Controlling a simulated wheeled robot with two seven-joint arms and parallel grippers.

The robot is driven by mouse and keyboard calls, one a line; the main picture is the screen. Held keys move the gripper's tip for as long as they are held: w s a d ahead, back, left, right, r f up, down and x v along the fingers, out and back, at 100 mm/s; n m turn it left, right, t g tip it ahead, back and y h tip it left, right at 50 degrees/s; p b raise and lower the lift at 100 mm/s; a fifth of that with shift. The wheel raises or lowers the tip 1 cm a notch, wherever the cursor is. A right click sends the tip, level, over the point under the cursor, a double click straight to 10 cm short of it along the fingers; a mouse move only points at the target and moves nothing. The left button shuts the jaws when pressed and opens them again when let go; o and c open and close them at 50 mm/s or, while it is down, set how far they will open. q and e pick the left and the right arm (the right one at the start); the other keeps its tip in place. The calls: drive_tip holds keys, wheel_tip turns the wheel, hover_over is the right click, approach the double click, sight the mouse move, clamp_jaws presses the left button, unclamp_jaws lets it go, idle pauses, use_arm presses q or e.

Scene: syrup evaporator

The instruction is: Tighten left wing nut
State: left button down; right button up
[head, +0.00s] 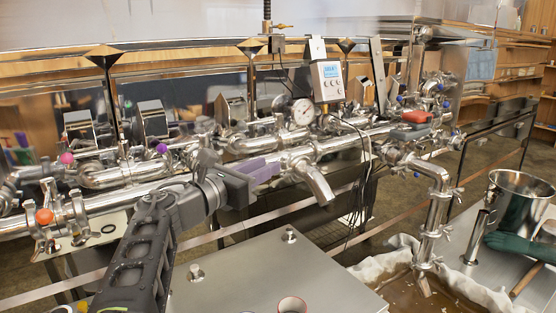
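Shiny steel pipework runs across the view, with several clamps that have wing nuts. A clamp (78,215) on the lower pipe at the far left stands beside an orange knob (44,216). More clamps with small wing nuts sit on the bent outlet pipe (439,190) at the right. I cannot tell which is the left wing nut.
A gauge (303,112) and a digital controller (329,82) stand above the pipes. A red-handled valve (418,117) is at the right. A flat steel top (270,270) lies below, and a steel pot (521,200) stands at the far right. Cables hang mid-view.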

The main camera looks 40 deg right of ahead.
sight(285, 162)
drive_tip(key=x, duration=0.5)
drive_tip(key=shift+w+d, duration=0.1)
drive_tip(key=shift+d, duration=0.1)
clamp_jaws()
idle(0.3)
